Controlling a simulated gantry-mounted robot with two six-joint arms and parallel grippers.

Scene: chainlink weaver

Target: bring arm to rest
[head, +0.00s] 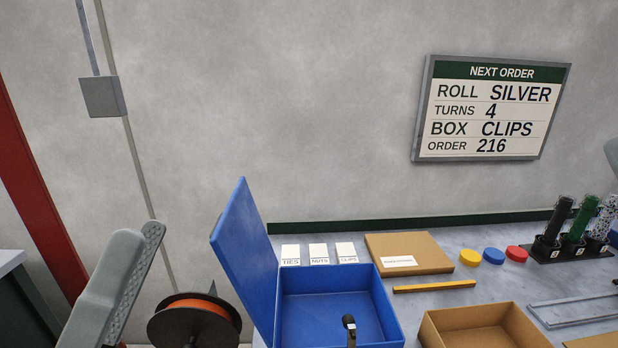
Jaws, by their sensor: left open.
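My left arm (112,290) comes in at the lower left as a grey link. A small dark tip, which looks like part of my left gripper (349,326), shows at the bottom edge in front of the blue box's (394,310) inside. The rest of that gripper is cut off below the picture, and I see nothing held in it. The blue box is open, with its lid tilted up on the left and its floor looking empty. My right gripper is out of view.
An orange spool (197,312) stands left of the box. Label cards (318,253), a flat cardboard piece (408,246), a yellow bar (434,286) and coloured discs (493,256) lie behind. An open cardboard box (490,318) and a rack of mesh rolls (573,238) are at right.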

